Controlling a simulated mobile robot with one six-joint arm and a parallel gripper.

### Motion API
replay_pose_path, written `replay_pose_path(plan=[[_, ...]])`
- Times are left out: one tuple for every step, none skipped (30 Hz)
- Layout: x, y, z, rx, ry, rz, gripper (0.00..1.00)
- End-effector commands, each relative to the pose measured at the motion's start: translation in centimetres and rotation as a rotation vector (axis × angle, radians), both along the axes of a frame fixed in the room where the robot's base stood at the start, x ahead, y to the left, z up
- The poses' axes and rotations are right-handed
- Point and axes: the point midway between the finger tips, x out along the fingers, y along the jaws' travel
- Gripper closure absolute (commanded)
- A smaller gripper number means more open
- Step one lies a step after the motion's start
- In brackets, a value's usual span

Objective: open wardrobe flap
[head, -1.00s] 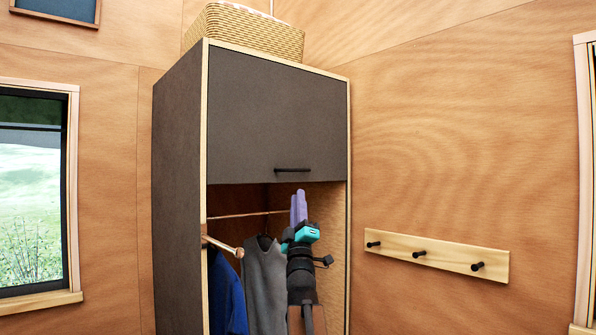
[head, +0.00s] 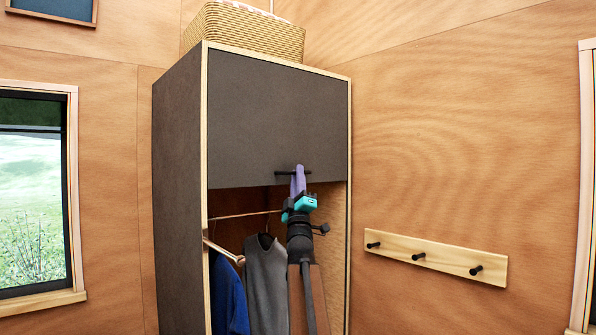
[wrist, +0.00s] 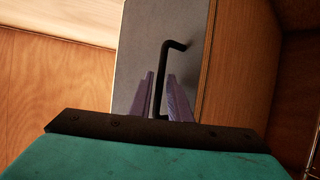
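The wardrobe flap (head: 275,115) is a dark grey panel across the upper part of the wardrobe, and it is closed. Its black bar handle (head: 283,173) is near the lower edge; in the wrist view the handle (wrist: 166,62) runs between my two purple fingers. My gripper (head: 298,172) is raised at the handle in the head view and hides part of it. In the wrist view my gripper (wrist: 161,82) is open, with a gap visible beside the bar. I cannot tell whether a finger touches the handle.
Below the flap is an open compartment with a hanging rail (head: 240,215), a blue garment (head: 228,295) and a grey garment (head: 265,280). A wicker basket (head: 245,32) stands on top of the wardrobe. A peg rail (head: 436,257) is on the right wall.

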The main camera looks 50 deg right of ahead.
Motion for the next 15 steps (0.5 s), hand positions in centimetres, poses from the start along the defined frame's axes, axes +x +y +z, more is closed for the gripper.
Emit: replay_pose_path(plan=[[0.28,-0.28,0.55,0.000,0.000,0.000,0.83],[0.36,-0.36,0.67,0.000,0.000,0.000,0.83],[0.44,-0.45,0.80,0.000,0.000,0.000,0.83],[0.49,-0.51,0.88,0.000,0.000,0.000,0.83],[0.53,-0.56,0.95,0.000,0.000,0.000,0.83],[0.57,-0.59,1.00,0.000,0.000,0.000,0.83],[0.59,-0.62,1.03,0.000,0.000,0.000,0.83],[0.58,-0.63,1.04,0.000,0.000,0.000,0.83],[0.60,-0.65,1.05,0.000,0.000,-0.001,0.83],[0.59,-0.64,1.04,0.000,0.000,-0.001,0.83],[0.59,-0.65,1.03,0.000,0.000,-0.001,0.83],[0.58,-0.64,1.02,0.000,0.000,-0.001,0.83],[0.57,-0.64,1.02,0.000,0.000,-0.001,0.83],[0.57,-0.65,1.02,0.000,0.000,-0.001,0.83],[0.53,-0.69,1.01,0.000,0.000,-0.001,0.83]])
